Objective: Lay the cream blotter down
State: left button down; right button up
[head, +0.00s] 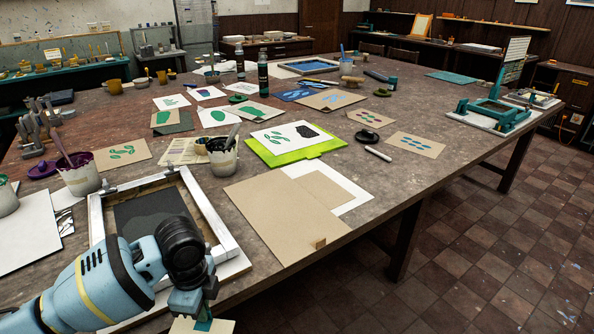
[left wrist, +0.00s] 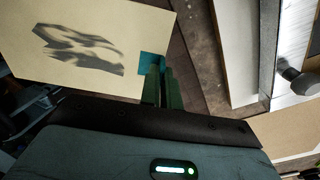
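The cream blotter (left wrist: 90,45) fills the upper left of the left wrist view, with a teal tab (left wrist: 150,62) at its edge and a dark shadow across it. My left gripper (left wrist: 160,85) is shut on that tab. In the head view the left gripper (head: 204,310) is at the bottom, in front of the table's near edge, and only a corner of the blotter (head: 192,327) shows below it. The hinged screen (head: 226,240), a white frame with dark mesh, lies on the table behind my left arm, which hides its near left part. My right gripper is not in view.
A tan board (head: 275,215) with a small wooden tab lies right of the screen, over a white sheet (head: 352,196). A lime board (head: 265,158) with a print lies beyond. Pots (head: 222,158) and (head: 80,175) stand near the screen. Bare tabletop lies right of the tan board.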

pick_arm(q)
jog(key=s+f+n, duration=0.1)
jog(key=n, duration=0.2)
jog(key=s+f+n, duration=0.1)
jog(key=s+n, duration=0.1)
jog(key=n, duration=0.1)
jog(key=s+f+n, duration=0.2)
jog(key=n, duration=0.1)
jog(key=shift+a, duration=0.1)
jog(key=s+a+f+n, duration=0.2)
jog(key=s+a+n, duration=0.2)
jog(key=n, duration=0.6)
jog(key=shift+f+n, duration=0.3)
jog(key=shift+f, duration=0.1)
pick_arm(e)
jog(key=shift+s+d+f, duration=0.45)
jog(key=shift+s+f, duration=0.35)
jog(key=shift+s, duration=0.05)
pick_arm(q)
jog(key=shift+s+a, duration=0.1)
jog(key=shift+s, duration=0.05)
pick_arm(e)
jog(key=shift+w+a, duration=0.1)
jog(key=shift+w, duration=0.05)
